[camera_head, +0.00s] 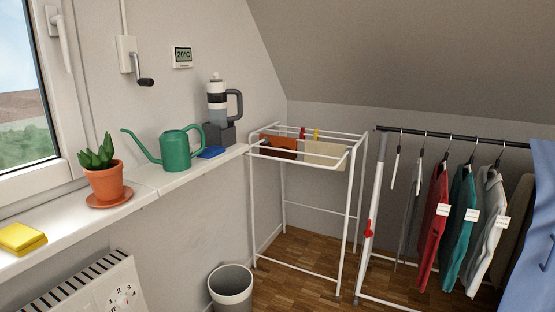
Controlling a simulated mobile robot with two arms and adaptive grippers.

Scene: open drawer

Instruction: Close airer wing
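The white airer (348,220) stands on the floor in the middle of the view, just past the end of the window sill. Its top rails (343,135) look roughly level. A rust-brown cloth (279,146) and a beige cloth (322,154) hang on it. A red peg (302,132) and a yellow peg (317,134) show at the top. I cannot clearly tell which rails belong to the wing or how far it is folded out. Neither of my grippers is in view.
A clothes rail (450,137) with several garments stands close to the airer's right. A grey bin (231,289) is at its front left. The sill (150,183) holds a potted plant (102,180) and a green watering can (176,151). Wooden floor (293,248) shows beneath the airer.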

